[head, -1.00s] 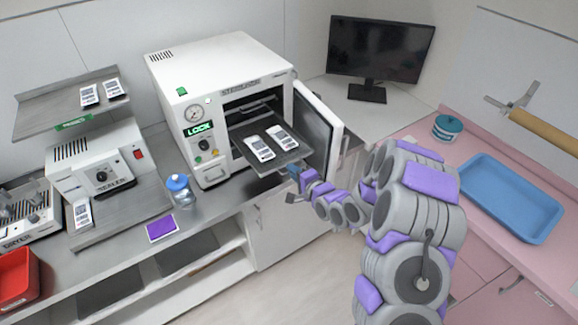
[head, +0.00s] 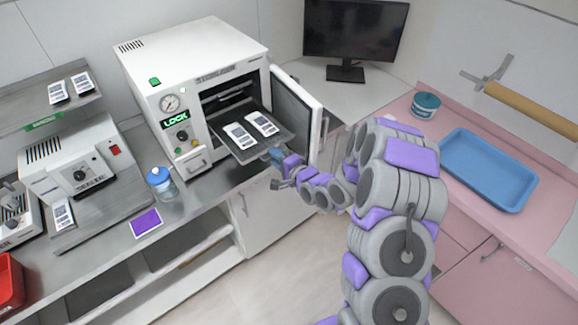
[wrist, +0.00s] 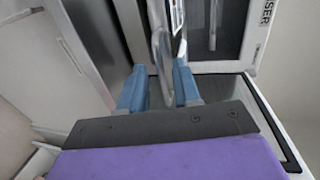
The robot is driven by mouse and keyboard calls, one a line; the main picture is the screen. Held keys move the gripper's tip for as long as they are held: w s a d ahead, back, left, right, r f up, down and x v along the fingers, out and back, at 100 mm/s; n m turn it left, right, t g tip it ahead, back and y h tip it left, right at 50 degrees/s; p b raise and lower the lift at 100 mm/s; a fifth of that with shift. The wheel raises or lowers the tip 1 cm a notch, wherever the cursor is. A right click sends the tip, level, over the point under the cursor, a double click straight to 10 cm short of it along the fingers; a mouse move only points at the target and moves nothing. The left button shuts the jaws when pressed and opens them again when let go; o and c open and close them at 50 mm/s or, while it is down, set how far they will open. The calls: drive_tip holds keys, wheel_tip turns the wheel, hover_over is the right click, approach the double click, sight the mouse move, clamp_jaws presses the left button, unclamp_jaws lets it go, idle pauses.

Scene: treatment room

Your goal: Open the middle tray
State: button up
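The white sterilizer (head: 205,72) stands on the steel counter with its door (head: 296,107) swung open to the right. A dark tray (head: 243,152) sticks well out of its chamber and bears two white pouches (head: 252,129). Another rack level (head: 226,96) shows above it inside; what lies below is hidden. My gripper (head: 275,155) is at the tray's front right edge. In the wrist view my gripper (wrist: 160,85) has its two blue fingers apart, on either side of a metal handle loop (wrist: 160,48). A gap shows at the left finger; contact on the right is unclear.
A monitor (head: 354,30) stands behind. A blue tray (head: 487,168) lies on the pink counter at right. The floor (head: 290,270) in front is clear.

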drive_tip(key=p+v, duration=0.9)
drive_tip(key=v, duration=0.8)
drive_tip(key=shift+w+f, duration=0.1)
idle(0.4)
